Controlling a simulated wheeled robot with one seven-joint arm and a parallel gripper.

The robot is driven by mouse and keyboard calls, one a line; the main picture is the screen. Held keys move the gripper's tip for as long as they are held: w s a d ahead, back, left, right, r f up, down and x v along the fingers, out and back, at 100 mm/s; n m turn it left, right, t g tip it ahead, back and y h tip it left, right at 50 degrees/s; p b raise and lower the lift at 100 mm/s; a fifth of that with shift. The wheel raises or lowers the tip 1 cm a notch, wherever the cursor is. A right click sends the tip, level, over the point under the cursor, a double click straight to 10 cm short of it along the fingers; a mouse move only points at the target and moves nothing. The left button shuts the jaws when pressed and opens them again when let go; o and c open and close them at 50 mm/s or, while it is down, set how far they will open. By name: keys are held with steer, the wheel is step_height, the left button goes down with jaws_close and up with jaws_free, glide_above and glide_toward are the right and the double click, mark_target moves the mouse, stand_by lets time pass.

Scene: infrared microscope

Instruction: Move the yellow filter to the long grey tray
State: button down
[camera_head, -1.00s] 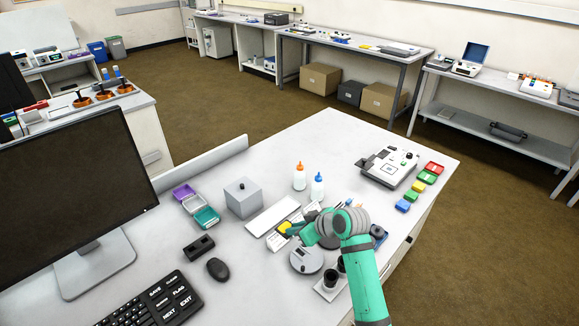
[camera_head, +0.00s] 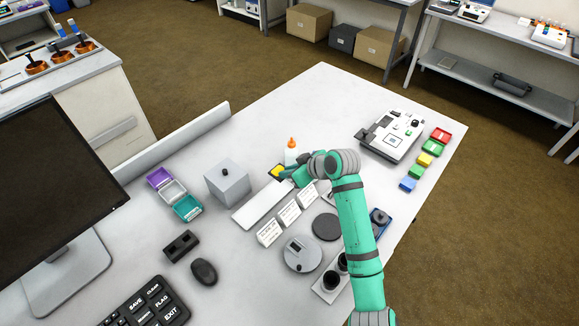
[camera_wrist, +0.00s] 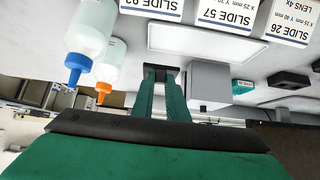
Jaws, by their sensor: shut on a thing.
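The yellow filter (camera_head: 277,171) is a small yellow piece with a dark rim. My gripper (camera_head: 284,174) is shut on it, beyond the far end of the long grey tray and beside the orange-capped bottle. The long grey tray (camera_head: 262,204) is a pale, flat, narrow piece that looks empty. In the wrist view, my fingertips (camera_wrist: 161,73) close on a dark edge, and the filter's yellow face is hidden. The tray (camera_wrist: 200,42) lies just past the fingertips there, with the filter apart from it.
A grey box (camera_head: 227,183) stands left of the tray. Slide cards (camera_head: 289,212) stand along its right side. The orange-capped bottle (camera_head: 291,150) is close to my gripper, and a blue-capped bottle (camera_wrist: 92,32) shows in the wrist view. A round grey device (camera_head: 302,254) sits in front.

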mark_target(286, 193)
steer(key=a+f, duration=0.1)
steer(key=f, duration=0.2)
steer(key=shift+s+a, duration=0.35)
steer(key=shift+s, duration=0.05)
steer(key=shift+d+f, duration=0.2)
steer(key=shift+f, duration=0.3)
steer(key=shift+d+f, duration=0.2)
steer(key=shift+f, duration=0.3)
steer(key=shift+w+f, duration=0.15)
steer(key=shift+f, duration=0.85)
steer(key=shift+w+d+f, duration=0.1)
steer(key=shift+f, duration=0.05)
steer(key=shift+d, duration=0.15)
steer(key=shift+a, duration=0.3)
steer(key=shift+d+f, duration=0.1)
steer(key=shift+f, duration=0.1)
steer(key=c, duration=1.7)
jaws_free()
